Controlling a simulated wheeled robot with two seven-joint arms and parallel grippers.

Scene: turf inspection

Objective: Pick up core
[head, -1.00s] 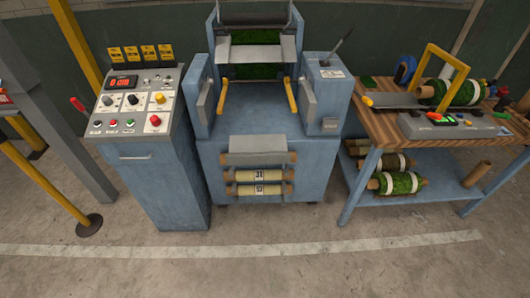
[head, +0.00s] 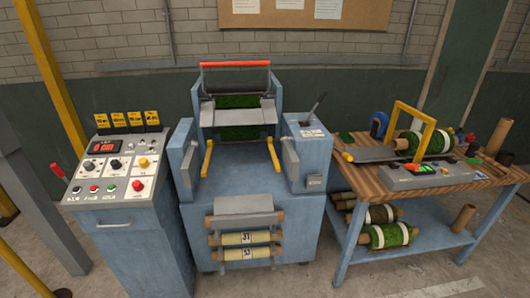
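Two bare brown cardboard tubes that look like cores are in the head view. One core (head: 498,137) stands on the right end of the wooden workbench (head: 378,180), tilted in the picture. The other core (head: 463,219) stands on the blue lower shelf (head: 400,246). Rolls wound with green turf show core ends: a turf roll (head: 424,142) lies on the bench top and another turf roll (head: 388,235) on the shelf. Neither of my grippers is in view.
A blue inspection machine (head: 255,165) with yellow handles stands in the middle. A control console (head: 119,172) is at its left, and a yellow post (head: 54,85) stands further left. Yellow numbered rolls (head: 245,238) hang on the machine's front. Concrete floor shows at the bottom right.

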